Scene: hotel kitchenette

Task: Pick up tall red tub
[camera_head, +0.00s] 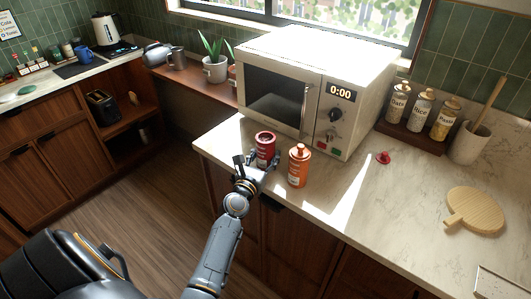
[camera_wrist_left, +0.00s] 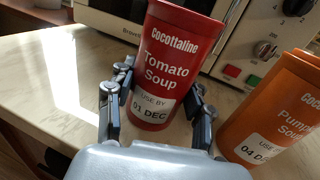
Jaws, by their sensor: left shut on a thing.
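The tall red tub (camera_head: 265,146) stands upright on the counter in front of the microwave. I cannot tell any gap between the tub and the counter. My right gripper is not in view.
An orange tub (camera_head: 299,166) stands close to the right of the red tub. The cream microwave (camera_head: 290,115) is right behind. A small red object (camera_head: 383,158) and a round wooden board (camera_head: 475,210) lie farther right. The counter's front edge runs near my gripper.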

